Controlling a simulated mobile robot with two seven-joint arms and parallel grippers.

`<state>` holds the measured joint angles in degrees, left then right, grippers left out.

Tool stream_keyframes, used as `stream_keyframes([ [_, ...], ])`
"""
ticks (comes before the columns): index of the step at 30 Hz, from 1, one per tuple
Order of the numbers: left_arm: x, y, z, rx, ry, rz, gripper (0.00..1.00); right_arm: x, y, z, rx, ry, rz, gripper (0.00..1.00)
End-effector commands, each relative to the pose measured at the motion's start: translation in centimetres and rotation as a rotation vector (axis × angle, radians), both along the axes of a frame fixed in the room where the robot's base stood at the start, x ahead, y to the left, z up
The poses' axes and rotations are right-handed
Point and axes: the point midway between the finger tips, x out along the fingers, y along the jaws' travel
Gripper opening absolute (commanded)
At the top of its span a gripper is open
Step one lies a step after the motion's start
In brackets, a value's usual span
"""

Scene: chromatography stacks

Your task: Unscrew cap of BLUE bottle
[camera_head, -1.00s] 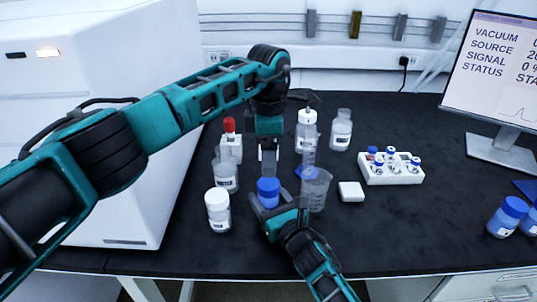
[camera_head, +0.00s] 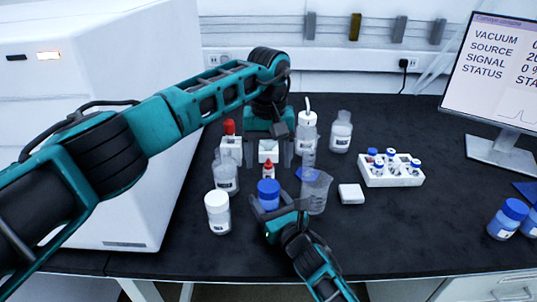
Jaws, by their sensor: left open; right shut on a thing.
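The bottle with the blue cap (camera_head: 268,187) stands upright on the dark bench, left of centre, with the cap sitting on it. My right gripper (camera_head: 278,210) reaches in from below and is shut on the blue bottle's body, which it mostly hides. My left gripper (camera_head: 268,152) hangs from above, behind and above the blue cap in the picture. Its two fingers are spread and nothing is between them in its grasp. I cannot tell its exact height over the cap.
A white-capped bottle (camera_head: 217,210), a clear bottle (camera_head: 226,174), a beaker (camera_head: 315,189) and a small red-tipped bottle (camera_head: 268,170) crowd around. A vial rack (camera_head: 390,180) and a white box (camera_head: 351,194) stand right. More blue-capped bottles (camera_head: 508,217) are far right. The front bench is clear.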

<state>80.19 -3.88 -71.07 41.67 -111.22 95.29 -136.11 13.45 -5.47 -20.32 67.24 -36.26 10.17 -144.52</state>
Motion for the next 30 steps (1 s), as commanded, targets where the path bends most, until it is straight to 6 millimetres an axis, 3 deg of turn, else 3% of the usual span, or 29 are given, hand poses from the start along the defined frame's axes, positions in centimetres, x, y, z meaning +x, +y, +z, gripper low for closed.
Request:
stream_keyframes([
  [18, -0.1, -0.1, -7.5, -0.001, 0.003, -0.018, 0.74, 0.0, 0.0, -0.1, -0.001, 0.002, -0.001, 0.00],
  [30, 0.0, 0.0, -8.0, 0.000, 0.000, -0.018, 0.72, 0.0, 0.0, -0.1, -0.001, 0.002, -0.001, 0.00],
])
